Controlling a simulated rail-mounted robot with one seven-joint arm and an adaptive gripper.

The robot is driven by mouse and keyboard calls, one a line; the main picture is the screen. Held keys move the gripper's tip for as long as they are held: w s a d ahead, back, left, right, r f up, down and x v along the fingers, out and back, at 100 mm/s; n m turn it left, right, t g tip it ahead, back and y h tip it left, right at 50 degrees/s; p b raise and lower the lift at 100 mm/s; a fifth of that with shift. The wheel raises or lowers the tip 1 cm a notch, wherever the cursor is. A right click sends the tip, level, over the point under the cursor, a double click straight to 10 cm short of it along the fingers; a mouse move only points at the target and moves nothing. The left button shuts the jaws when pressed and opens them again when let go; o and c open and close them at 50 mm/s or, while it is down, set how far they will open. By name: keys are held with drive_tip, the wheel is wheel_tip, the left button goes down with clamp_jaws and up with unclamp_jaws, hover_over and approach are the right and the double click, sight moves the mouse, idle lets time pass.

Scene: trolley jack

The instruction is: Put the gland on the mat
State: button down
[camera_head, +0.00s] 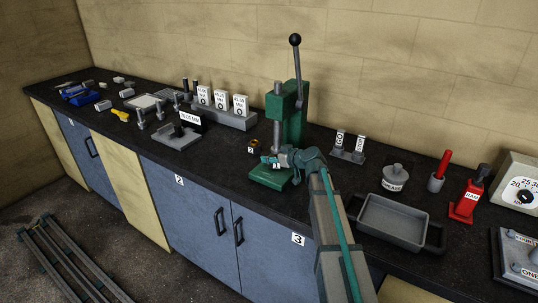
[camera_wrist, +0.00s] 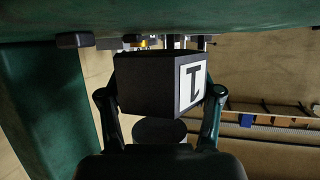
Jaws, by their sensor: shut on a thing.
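My gripper (camera_head: 274,162) is at the green arbor press (camera_head: 292,118), just above its base. In the wrist view my gripper (camera_wrist: 160,95) is shut on a dark block (camera_wrist: 145,82) with a white label bearing a black mark. The fingers sit on both sides of it, and a dark round part shows below it. I cannot tell for sure whether this block is the gland. A flat pale grey pad (camera_head: 148,101) lies on the bench at the left; it may be the mat.
The press column stands close behind my gripper, with its lever (camera_head: 297,70) rising high. A small black and orange item (camera_head: 254,146) lies left of the press. A grey tray (camera_head: 391,222) and a red jack (camera_head: 467,200) are at the right. White labelled blocks (camera_head: 221,100) stand behind.

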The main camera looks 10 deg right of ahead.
drive_tip(key=shift+w+a+f+b, duration=0.1)
drive_tip(key=shift+w+f+b, duration=0.15)
drive_tip(key=shift+f+b, duration=0.4)
drive_tip(key=shift+s+r, duration=0.2)
drive_tip(key=shift+f, duration=0.1)
drive_tip(key=shift+f, duration=0.15)
drive_tip(key=shift+c, duration=1.1)
unclamp_jaws()
drive_tip(key=shift+r+p, duration=0.25)
drive_tip(key=shift+p, duration=0.5)
